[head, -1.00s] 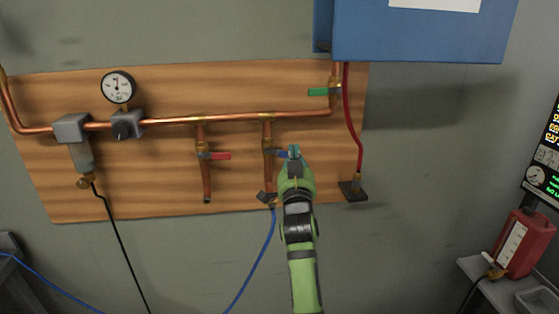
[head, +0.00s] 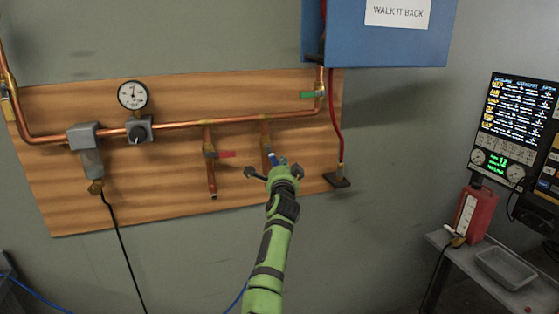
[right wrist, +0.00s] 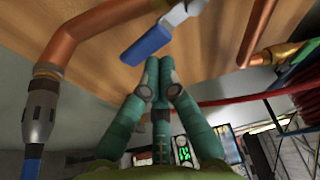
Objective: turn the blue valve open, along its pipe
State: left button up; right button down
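The blue valve handle (head: 281,160) is on the right-hand branch pipe (head: 266,138) and points right and a little down, across the pipe. In the right wrist view the blue handle (right wrist: 148,45) is just beyond and left of my fingertips, with its metal stem above. My right gripper (head: 284,172) is up against the board below the handle and hides the lower branch. In the right wrist view its teal fingers (right wrist: 160,62) come together at the tips with nothing between them. I cannot tell whether they touch the handle. My left gripper is not in view.
The red-handled valve (head: 226,154) is on the branch to the left, and the green-handled valve (head: 308,95) is upper right. A red hose (head: 338,120) runs down at the right. A gauge (head: 132,95) and blue box (head: 380,40) are above. A blue hose (right wrist: 31,160) hangs at left.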

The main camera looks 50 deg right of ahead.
jog(key=shift+w+a+f+m+g+y+p, duration=0.3)
jog(key=shift+w+a+f+m+p, duration=0.35)
jog(key=shift+m, duration=0.25)
jog(key=shift+s, duration=0.1)
jog(key=shift+r, duration=0.1)
jog(key=shift+d, duration=0.1)
